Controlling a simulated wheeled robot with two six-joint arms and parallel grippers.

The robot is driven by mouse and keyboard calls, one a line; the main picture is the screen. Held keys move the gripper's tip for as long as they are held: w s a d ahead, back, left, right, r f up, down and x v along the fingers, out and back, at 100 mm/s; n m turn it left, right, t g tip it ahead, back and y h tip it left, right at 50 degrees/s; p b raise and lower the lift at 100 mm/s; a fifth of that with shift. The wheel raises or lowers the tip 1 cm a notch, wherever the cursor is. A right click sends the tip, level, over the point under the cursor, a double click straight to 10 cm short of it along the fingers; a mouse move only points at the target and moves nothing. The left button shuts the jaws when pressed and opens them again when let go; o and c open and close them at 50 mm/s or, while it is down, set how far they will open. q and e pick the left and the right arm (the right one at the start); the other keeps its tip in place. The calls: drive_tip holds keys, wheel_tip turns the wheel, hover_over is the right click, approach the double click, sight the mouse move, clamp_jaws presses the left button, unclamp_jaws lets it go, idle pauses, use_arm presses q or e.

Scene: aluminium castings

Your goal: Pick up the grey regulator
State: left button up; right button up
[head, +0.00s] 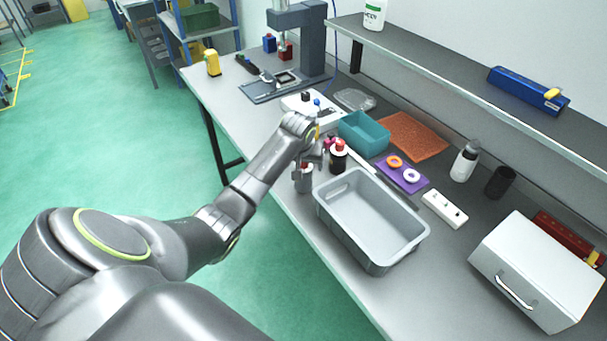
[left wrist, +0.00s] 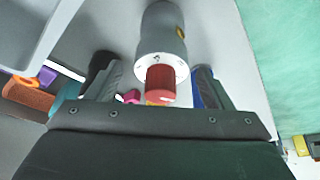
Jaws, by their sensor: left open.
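The grey regulator (head: 304,181) stands near the table's front edge, just left of the grey bin. In the left wrist view it is a grey cylinder (left wrist: 161,32) with a white collar and a red knob (left wrist: 160,83). My left gripper (head: 312,158) is over its top end, partly hiding it in the head view. In the left wrist view the open fingers (left wrist: 158,72) lie on either side of the red knob, with gaps visible on both sides. My right gripper is not in view.
A black cylinder with a red top (head: 338,160) stands close on the right of the regulator. The grey bin (head: 386,259) is right beside it. A teal bin (head: 364,141), an orange mat (head: 425,143) and a purple mat (head: 416,187) lie behind. The table's front edge is close.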

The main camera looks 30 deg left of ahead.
use_arm(q)
drive_tip(key=shift+x, duration=0.85)
drive_tip(key=c, duration=1.2)
